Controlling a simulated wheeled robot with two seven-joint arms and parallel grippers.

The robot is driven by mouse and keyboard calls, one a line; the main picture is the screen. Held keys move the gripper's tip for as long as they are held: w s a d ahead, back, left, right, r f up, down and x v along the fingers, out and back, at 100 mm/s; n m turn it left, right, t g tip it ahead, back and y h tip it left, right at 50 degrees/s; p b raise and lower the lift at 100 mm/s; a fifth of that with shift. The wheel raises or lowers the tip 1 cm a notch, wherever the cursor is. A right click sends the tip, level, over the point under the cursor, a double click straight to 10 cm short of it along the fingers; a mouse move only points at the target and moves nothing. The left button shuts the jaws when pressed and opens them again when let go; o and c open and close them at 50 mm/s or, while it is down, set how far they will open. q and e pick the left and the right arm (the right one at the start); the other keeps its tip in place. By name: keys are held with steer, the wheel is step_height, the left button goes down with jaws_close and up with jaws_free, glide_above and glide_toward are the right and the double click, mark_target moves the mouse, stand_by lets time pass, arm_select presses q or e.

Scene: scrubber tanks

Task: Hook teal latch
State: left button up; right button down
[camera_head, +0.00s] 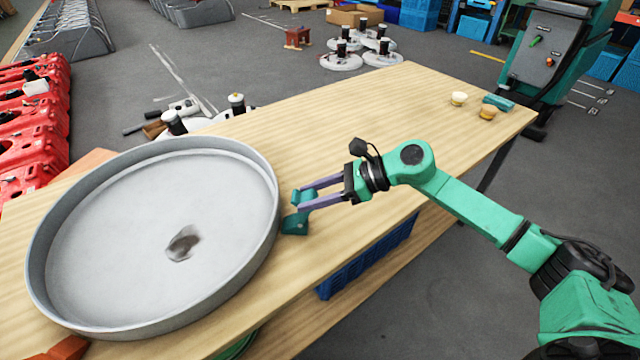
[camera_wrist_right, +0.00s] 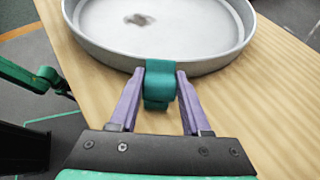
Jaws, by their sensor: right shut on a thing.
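The teal latch (camera_head: 298,222) is at the right side of a large round grey pan (camera_head: 272,185), close against its outer wall. My right gripper (camera_head: 303,196) is shut on the latch, its purple fingers on either side of it. In the right wrist view the latch (camera_wrist_right: 159,84) sits between the two fingertips (camera_wrist_right: 160,86), in front of the pan rim (camera_wrist_right: 215,62). Whether the latch is hooked over the rim cannot be told. My left gripper is not seen in the head view.
The pan lies on a wooden table (camera_head: 350,120) and has a dark patch (camera_head: 182,243) inside. The table's middle is clear. A blue crate (camera_head: 370,262) is below.

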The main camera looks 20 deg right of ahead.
mark_target(295, 194)
steer(key=a+h+p, duration=0.1)
steer(key=p, duration=0.1)
steer(key=a+r+h+p, duration=0.1)
steer(key=h+p, duration=0.1)
steer(key=w+a+g+h+p, duration=0.1)
steer(key=p, duration=0.1)
steer(key=shift+a+r, duration=0.1)
steer(key=shift+r, duration=0.05)
steer(key=shift+w+a+f+g+h+p, duration=0.2)
steer(key=shift+a+h+p, duration=0.1)
steer(key=shift+h, duration=0.25)
steer(key=shift+w+a+f+g+h+p, duration=0.15)
steer(key=shift+a+g+h, duration=0.1)
steer(key=shift+h, duration=0.3)
steer(key=shift+w+a+f+g+h, duration=0.1)
steer(key=shift+a+f+g+h, duration=0.3)
steer(key=shift+h, duration=0.3)
steer(key=shift+w+a+f+g+h, duration=0.15)
steer(key=shift+a+h, duration=0.3)
steer(key=shift+h, duration=0.25)
steer(key=shift+s, duration=0.1)
steer(key=shift+c, duration=1.8)
jaws_free()
steer(key=shift+a, duration=0.1)
steer(key=b+v, duration=0.2)
steer(key=v, duration=1.2)
steer(key=shift+r, duration=0.2)
